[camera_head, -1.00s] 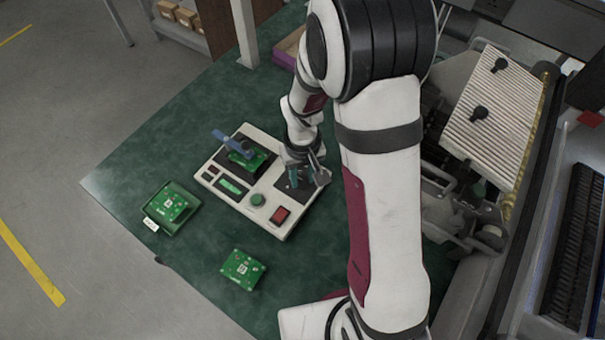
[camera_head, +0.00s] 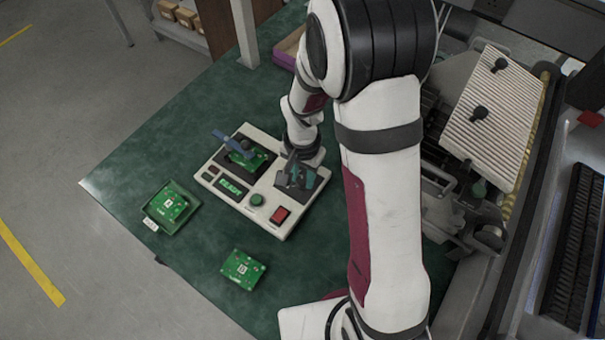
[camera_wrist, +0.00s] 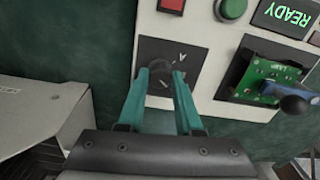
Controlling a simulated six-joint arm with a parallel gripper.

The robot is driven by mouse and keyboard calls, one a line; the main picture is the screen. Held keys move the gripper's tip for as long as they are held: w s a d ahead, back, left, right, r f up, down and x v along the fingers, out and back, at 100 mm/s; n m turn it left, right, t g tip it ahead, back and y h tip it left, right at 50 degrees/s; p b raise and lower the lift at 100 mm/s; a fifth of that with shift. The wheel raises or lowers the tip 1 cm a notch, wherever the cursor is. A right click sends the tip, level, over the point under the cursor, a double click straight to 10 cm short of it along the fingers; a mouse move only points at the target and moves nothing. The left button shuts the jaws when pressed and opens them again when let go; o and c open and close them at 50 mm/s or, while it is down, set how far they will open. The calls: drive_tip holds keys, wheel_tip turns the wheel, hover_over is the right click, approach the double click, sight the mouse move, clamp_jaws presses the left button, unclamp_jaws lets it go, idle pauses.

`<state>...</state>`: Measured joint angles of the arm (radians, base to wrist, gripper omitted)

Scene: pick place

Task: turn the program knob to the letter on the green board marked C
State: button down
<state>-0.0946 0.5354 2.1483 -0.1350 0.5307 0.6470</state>
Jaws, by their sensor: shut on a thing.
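The program knob (camera_wrist: 161,69) is a dark round knob on a black square plate (camera_wrist: 187,54) of the control panel. In the wrist view, my gripper (camera_wrist: 162,78) has its two teal fingers on either side of the knob, shut on it. A single letter, upside down and likely an A, shows on the plate beside the knob. In the head view my gripper (camera_head: 296,177) is over the plate and hides the knob. A green board (camera_head: 246,159) sits in the panel's fixture under a blue-handled clamp (camera_head: 232,143). Its letter is not readable.
The pale panel (camera_head: 228,204) has a green button (camera_head: 257,199), a red switch (camera_head: 279,214) and a lit READY display (camera_wrist: 284,13). Another green board (camera_head: 171,204) lies in a green tray (camera_head: 185,217), and a loose one (camera_head: 242,269) lies on the green table (camera_head: 190,255). Machinery stands at right.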

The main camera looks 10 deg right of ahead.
sight(303, 180)
drive_tip(key=shift+m, duration=0.6)
drive_tip(key=c, duration=0.6)
unclamp_jaws()
wheel_tip(303, 180, up, 16)
drive_tip(key=shift+f, duration=0.1)
drive_tip(key=s+n, duration=0.1)
drive_tip(key=s, duration=0.5)
drive_tip(key=s+r+n+y, duration=0.1)
drive_tip(key=s, duration=0.6)
drive_tip(key=s+r+n, duration=0.1)
drive_tip(key=s, duration=0.6)
drive_tip(key=shift+a+y, duration=0.2)
drive_tip(key=shift+y, duration=0.2)
